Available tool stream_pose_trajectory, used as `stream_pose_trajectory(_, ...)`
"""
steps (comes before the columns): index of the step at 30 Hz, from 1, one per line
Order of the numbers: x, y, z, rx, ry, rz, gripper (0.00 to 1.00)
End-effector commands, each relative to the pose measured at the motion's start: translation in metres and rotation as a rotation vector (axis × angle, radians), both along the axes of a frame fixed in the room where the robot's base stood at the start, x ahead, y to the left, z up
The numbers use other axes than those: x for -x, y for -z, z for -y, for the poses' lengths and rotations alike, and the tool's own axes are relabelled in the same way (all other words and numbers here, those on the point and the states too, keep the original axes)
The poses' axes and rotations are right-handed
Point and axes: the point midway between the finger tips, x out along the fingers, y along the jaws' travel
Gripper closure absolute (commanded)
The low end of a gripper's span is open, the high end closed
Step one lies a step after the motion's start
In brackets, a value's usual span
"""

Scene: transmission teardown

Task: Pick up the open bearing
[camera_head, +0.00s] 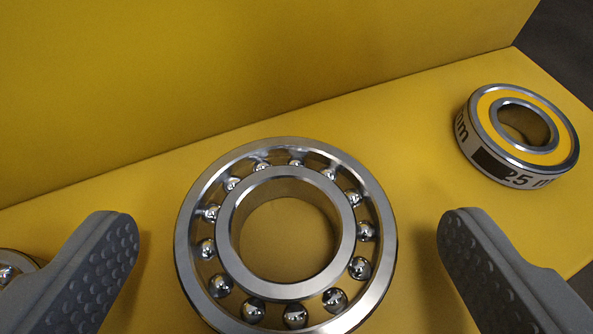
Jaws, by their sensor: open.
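The open bearing (232,218) is a silver ring bearing with bare steel balls showing between its inner and outer rings. It lies flat on the yellow surface in the lower middle of the head camera view. My gripper (290,226) is open, with one grey dimpled finger on each side of the bearing. There is a gap between each finger and the outer ring, and neither appears to touch it. The lowest edge of the bearing comes close to the bottom of the picture.
A second bearing with a yellow seal (488,125) and a printed label sits at the right on the yellow surface (400,110). Part of another bearing (12,268) shows at the left edge, behind the left finger. A yellow wall (230,70) rises behind. Dark floor lies beyond at upper right.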

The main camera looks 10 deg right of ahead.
Motion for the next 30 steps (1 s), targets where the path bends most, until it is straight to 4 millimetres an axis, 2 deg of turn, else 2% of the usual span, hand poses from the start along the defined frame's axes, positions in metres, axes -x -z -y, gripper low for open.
stream_pose_trajectory(3, -0.0069, 0.0066, 0.0013, -0.001, 0.000, -0.004, 0.10)
stream_pose_trajectory(10, -0.0077, 0.0063, 0.0013, 0.000, 0.000, -0.003, 0.10)
stream_pose_trajectory(11, -0.0077, 0.0062, 0.0013, 0.000, 0.000, -0.003, 0.15)
stream_pose_trajectory(16, -0.0076, 0.0059, 0.0011, 0.000, 0.000, -0.003, 0.62)
stream_pose_trajectory(17, -0.0077, 0.0058, 0.0012, 0.000, 0.000, -0.003, 0.67)
stream_pose_trajectory(30, -0.0079, -0.0021, 0.0010, 0.001, 0.000, -0.001, 0.67)
